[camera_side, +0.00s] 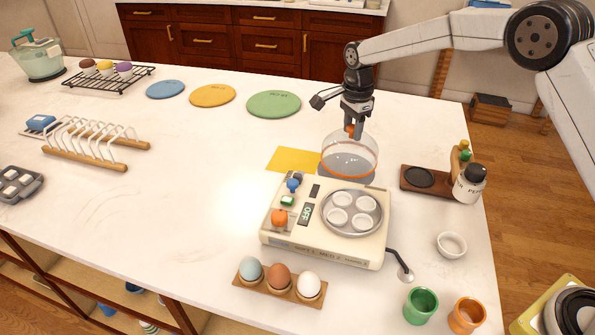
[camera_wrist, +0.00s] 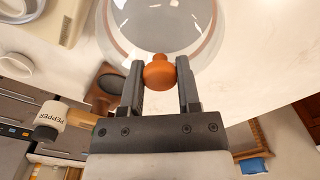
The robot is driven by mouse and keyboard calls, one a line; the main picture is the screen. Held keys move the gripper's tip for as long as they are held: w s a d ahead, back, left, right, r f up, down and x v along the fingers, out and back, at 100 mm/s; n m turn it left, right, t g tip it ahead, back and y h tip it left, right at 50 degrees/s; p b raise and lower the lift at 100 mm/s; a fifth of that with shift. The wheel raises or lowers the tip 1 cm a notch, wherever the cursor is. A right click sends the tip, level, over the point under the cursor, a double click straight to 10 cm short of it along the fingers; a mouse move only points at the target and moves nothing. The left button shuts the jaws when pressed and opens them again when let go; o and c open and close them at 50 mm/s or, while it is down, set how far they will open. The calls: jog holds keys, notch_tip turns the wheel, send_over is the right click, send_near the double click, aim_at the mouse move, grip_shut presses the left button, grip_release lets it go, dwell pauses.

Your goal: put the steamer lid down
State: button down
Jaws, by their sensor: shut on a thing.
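The steamer lid (camera_side: 350,148) is a clear glass dome with an orange rim and an orange knob. My gripper (camera_side: 354,130) is above it, shut on the knob. In the wrist view my gripper (camera_wrist: 160,72) has one finger on each side of the knob, and the clear lid (camera_wrist: 165,25) spreads beyond it. The lid looks level, just behind the cream steamer base (camera_side: 283,238). I cannot tell whether its rim touches the counter. The base is uncovered and shows a round metal tray (camera_side: 352,194) with several white cups.
A yellow mat (camera_side: 290,158) lies left of the lid. A wooden board (camera_side: 415,192) and a pepper jar (camera_side: 468,186) stand to the right. An egg holder (camera_side: 262,289) is in front of the base.

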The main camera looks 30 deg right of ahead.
aim_at(351, 136)
jog(key=shift+w+f, duration=0.25)
jog(key=shift+f, duration=1.55)
jog(key=shift+f, duration=0.1)
jog(key=shift+c, duration=1.6)
grip_release()
notch_tip(351, 136, up, 12)
jog(key=shift+r, duration=0.1)
jog(key=shift+s, duration=0.1)
